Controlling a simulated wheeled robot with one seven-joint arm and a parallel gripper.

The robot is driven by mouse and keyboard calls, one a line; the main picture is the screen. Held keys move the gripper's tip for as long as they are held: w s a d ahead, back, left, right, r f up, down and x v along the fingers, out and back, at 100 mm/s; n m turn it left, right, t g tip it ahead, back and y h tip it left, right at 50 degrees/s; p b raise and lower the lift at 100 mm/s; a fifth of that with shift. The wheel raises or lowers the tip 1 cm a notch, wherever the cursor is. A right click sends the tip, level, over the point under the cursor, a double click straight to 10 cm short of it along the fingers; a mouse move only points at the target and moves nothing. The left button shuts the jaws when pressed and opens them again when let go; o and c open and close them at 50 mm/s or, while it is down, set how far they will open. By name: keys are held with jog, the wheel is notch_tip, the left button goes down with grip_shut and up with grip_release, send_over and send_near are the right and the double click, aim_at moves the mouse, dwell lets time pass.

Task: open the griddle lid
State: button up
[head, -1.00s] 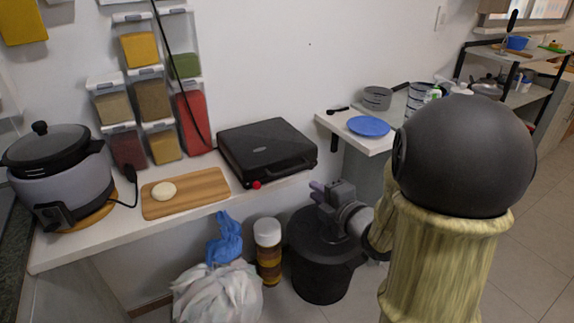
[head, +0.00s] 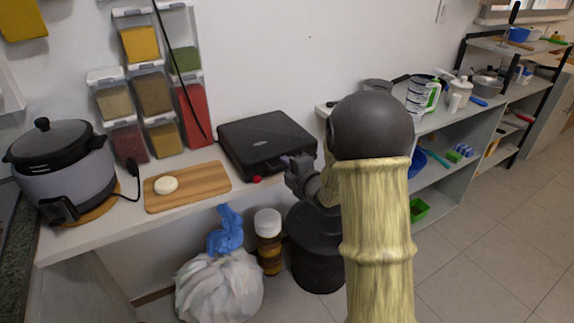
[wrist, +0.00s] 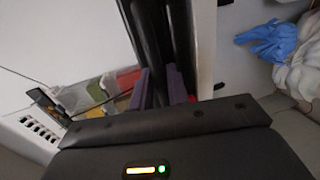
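The black griddle (head: 262,138) sits on the counter with its lid down. A red knob (head: 257,179) shows on its front edge. My gripper (head: 291,162) is at the griddle's front right corner, roughly level with the front edge. In the wrist view the two purple fingers of my gripper (wrist: 159,88) are apart, and the dark griddle edge (wrist: 152,40) lies ahead between them. I cannot tell whether the fingers touch it. My arm hides the space just right of the griddle in the head view.
Left of the griddle are a wooden board (head: 206,190) with a white round piece (head: 166,185), and a rice cooker (head: 65,170). Spice dispensers (head: 153,95) hang behind. A black bin (head: 315,255) and white bag (head: 220,287) stand below. A shelf unit (head: 455,190) is at right.

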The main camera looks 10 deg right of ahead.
jog(key=shift+w+a, duration=0.1)
jog(key=shift+w, duration=0.15)
grip_shut()
jog(key=shift+r, duration=0.1)
